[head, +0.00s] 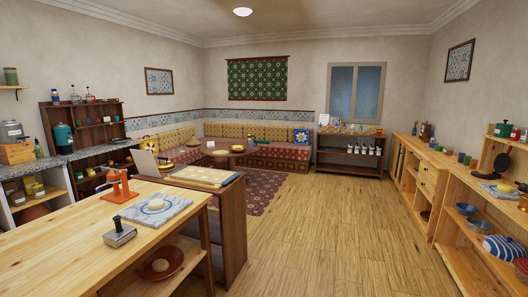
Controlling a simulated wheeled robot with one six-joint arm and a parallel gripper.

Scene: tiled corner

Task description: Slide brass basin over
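I cannot make out a basin that is clearly brass. A reddish-brown bowl (159,263) sits on the lower shelf of the wooden table at the front left. A small brownish bowl (425,215) stands low in the right-hand cabinet, too small to tell its material. Far back, a low round table (222,152) holds small items that I cannot identify. My gripper is not in view.
The wooden table (60,235) holds an orange press, a patterned tile board (170,212) and a grey metal tool (120,236). A dark cabinet (232,220) stands beyond it. Shelves (455,225) line the right wall. The wooden floor (315,235) between is clear.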

